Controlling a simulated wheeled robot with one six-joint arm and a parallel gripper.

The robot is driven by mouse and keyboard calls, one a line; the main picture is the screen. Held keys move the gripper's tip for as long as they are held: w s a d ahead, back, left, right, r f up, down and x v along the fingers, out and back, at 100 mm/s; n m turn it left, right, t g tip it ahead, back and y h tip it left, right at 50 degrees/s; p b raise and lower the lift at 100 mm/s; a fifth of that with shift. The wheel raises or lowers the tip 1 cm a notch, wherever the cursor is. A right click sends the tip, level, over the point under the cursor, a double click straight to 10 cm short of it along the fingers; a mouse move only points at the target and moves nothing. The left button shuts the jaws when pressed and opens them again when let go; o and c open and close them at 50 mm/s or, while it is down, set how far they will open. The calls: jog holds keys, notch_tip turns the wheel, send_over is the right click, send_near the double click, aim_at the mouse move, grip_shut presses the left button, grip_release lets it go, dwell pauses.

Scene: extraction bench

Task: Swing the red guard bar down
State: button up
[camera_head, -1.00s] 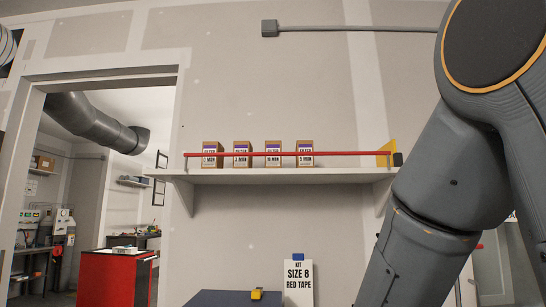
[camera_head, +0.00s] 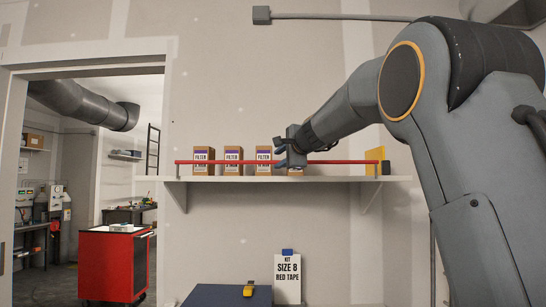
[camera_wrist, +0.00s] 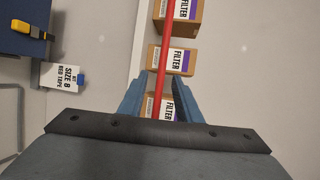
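The red guard bar (camera_head: 222,162) runs level across the front of the shelf, before the filter boxes. Its right end meets a dark block (camera_head: 385,168) beside a yellow plate (camera_head: 373,162). My gripper (camera_head: 283,157) is at the bar, right of its middle, in front of the rightmost box, which it mostly hides. In the wrist view the bar (camera_wrist: 161,62) passes between my two blue fingers (camera_wrist: 160,82), with a gap visible on each side. The fingers look open; contact with the bar cannot be made out.
Several filter boxes (camera_head: 232,155) stand on the white shelf (camera_head: 235,179) behind the bar. Below are a blue surface (camera_head: 222,297) with a yellow tool (camera_head: 249,289) and a kit sign (camera_head: 288,280).

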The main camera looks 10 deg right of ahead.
aim_at(273, 162)
jog(key=shift+r+p+x, duration=0.2)
jog(key=shift+p+x, duration=1.85)
jog(key=shift+x, duration=1.8)
grip_shut()
